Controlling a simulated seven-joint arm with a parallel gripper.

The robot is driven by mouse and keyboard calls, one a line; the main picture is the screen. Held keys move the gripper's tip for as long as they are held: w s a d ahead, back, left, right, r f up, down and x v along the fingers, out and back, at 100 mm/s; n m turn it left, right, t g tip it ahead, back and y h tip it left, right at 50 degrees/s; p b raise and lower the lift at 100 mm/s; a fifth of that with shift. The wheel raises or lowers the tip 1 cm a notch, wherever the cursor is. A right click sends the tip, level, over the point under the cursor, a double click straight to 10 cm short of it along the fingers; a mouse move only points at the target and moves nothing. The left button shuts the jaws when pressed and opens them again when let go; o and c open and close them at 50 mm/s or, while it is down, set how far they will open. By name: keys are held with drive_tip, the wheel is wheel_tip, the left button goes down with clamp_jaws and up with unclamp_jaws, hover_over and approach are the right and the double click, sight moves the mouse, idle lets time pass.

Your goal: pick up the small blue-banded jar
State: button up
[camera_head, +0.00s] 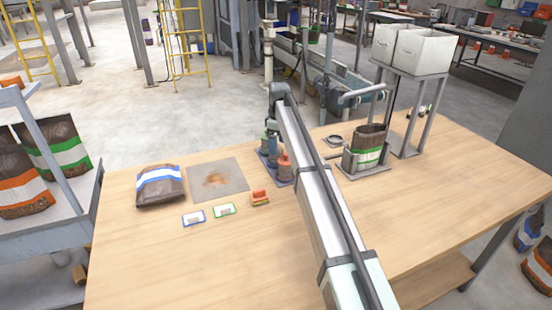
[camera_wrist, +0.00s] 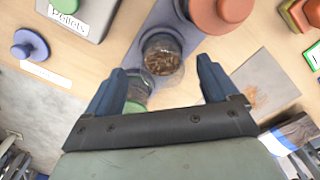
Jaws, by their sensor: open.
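A small round jar of brown pellets (camera_wrist: 162,55) stands in the wrist view on a blue-grey tray (camera_wrist: 157,14). It looks clear with a bluish ring, so it seems to be the blue-banded jar; its band is not clear. My gripper (camera_wrist: 160,66) is open, with one blue finger on each side of this jar's near side. I cannot tell how far above it the fingers are. A jar with an orange top (camera_wrist: 220,12) stands beside it, and a green-topped one (camera_wrist: 138,107) is nearer the left finger. In the head view, my arm partly hides the jars.
A holder with a green-banded bag (camera_head: 368,147) stands to the right. The table's front left (camera_head: 200,265) is clear.

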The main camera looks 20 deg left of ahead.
drive_tip(key=shift+s+a+f, duration=0.1)
drive_tip(key=shift+a+f, duration=0.1)
drive_tip(key=shift+f, duration=1.15)
drive_tip(key=shift+a+f, duration=0.15)
drive_tip(key=shift+f, duration=1.15)
drive_tip(key=shift+c, duration=0.5)
drive_tip(key=c, duration=1.2)
drive_tip(key=shift+o, duration=0.2)
drive_tip(key=shift+r, duration=0.15)
wheel_tip(320, 180, up, 23)
drive_tip(key=shift+r, duration=0.1)
